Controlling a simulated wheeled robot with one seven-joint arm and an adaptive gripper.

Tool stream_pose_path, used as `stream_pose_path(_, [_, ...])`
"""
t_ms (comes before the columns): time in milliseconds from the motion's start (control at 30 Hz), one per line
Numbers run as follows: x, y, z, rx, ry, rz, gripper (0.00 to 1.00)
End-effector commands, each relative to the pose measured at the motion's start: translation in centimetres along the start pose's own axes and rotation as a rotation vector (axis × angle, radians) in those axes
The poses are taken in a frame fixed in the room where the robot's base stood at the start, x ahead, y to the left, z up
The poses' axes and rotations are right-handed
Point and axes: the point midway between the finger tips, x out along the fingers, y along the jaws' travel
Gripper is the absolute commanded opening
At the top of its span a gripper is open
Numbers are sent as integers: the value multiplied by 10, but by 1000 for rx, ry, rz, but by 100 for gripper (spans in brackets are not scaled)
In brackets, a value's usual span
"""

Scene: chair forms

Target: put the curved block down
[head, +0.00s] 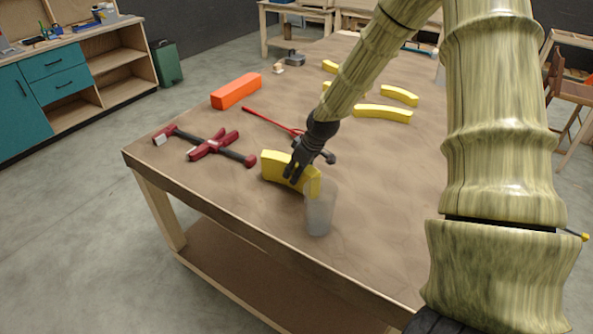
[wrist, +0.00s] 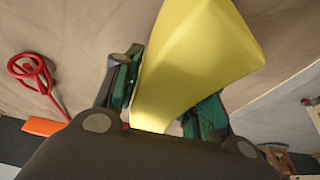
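The curved block (head: 273,166) is yellow and lies between the fingers of my gripper (head: 297,172) near the table's front edge in the head view. In the wrist view the yellow block (wrist: 195,55) fills the middle, with a finger of my gripper (wrist: 165,105) against each side; the gripper is shut on it. Part of the block is hidden by the fingers. The head view does not clearly show whether its underside touches the tabletop (head: 390,215). A translucent grey cup (head: 319,210) stands in front of the block's right end and overlaps it in the picture.
Red-and-black clamps (head: 212,146) lie to the left, and a thin red tool (head: 268,121) lies behind. An orange block (head: 236,91) is farther back left. Several other yellow curved blocks (head: 382,112) lie toward the far side. Bare table shows right of the cup.

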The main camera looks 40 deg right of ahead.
Motion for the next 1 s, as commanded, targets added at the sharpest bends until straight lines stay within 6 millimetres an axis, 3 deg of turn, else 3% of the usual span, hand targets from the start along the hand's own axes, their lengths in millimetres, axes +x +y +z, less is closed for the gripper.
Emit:
stream_pose_path(67, [0, 0, 0, 0, 0, 0, 59])
stream_pose_path(533, [-6, 0, -1, 0, 1, 1, 59])
stream_pose_path(1000, [-51, 0, -2, 0, 2, 1, 59])
